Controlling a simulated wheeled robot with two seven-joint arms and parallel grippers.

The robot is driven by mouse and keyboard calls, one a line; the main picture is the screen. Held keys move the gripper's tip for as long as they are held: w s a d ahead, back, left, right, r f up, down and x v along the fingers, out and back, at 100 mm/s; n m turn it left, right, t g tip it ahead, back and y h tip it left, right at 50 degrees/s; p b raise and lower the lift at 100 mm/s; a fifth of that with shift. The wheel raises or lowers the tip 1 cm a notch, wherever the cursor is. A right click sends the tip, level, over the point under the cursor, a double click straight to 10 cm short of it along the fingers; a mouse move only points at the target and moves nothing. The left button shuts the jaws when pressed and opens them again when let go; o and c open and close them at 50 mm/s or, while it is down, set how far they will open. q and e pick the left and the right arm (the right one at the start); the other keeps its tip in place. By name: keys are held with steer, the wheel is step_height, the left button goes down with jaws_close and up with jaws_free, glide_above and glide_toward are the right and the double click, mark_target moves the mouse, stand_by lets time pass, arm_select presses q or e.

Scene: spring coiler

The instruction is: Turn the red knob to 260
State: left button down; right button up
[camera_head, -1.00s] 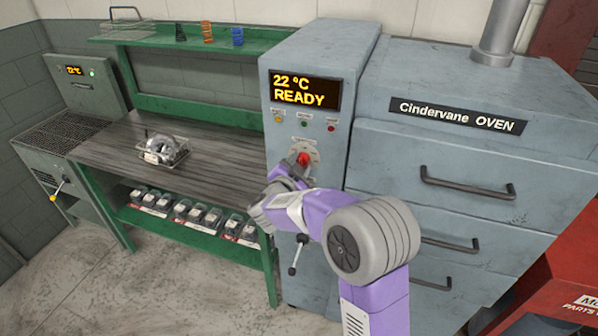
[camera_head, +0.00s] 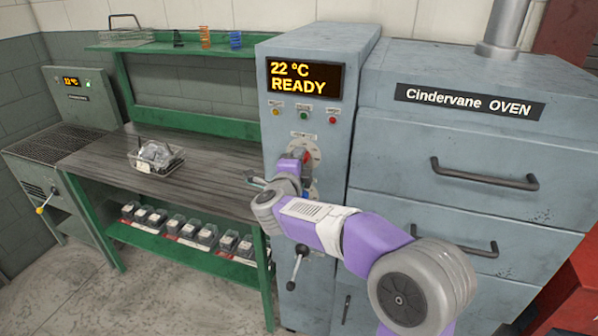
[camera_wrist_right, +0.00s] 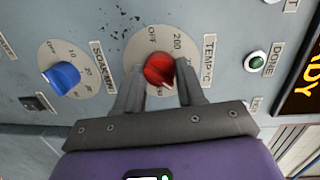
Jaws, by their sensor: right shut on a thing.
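The red knob (camera_wrist_right: 160,70) sits on a round dial marked OFF and 200, beside a TEMP °C label, in the right wrist view. My right gripper (camera_wrist_right: 160,84) is shut on it, one finger on each side. The fingers cover part of the dial, and I cannot read where the knob points. In the head view only a small part of the red knob (camera_head: 307,158) shows behind my right gripper (camera_head: 300,165). The oven display (camera_head: 304,78) reads 22 °C READY. My left gripper is not in view.
A blue knob (camera_wrist_right: 62,76) on its own dial sits beside the red one. A green DONE lamp (camera_wrist_right: 257,62) is on the other side. A black lever (camera_head: 298,262) hangs below my right forearm. The workbench (camera_head: 110,160) with a clear tray stands to the left.

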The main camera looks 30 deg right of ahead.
steer(key=shift+f+m+b, duration=0.1)
steer(key=shift+m+b, duration=0.6)
steer(key=o, duration=1)
steer(key=shift+o, duration=0.2)
steer(key=shift+s, duration=0.1)
steer(key=p+v, duration=0.1)
steer(key=v, duration=0.6)
steer(key=shift+a, duration=0.15)
steer(key=shift+s, duration=0.15)
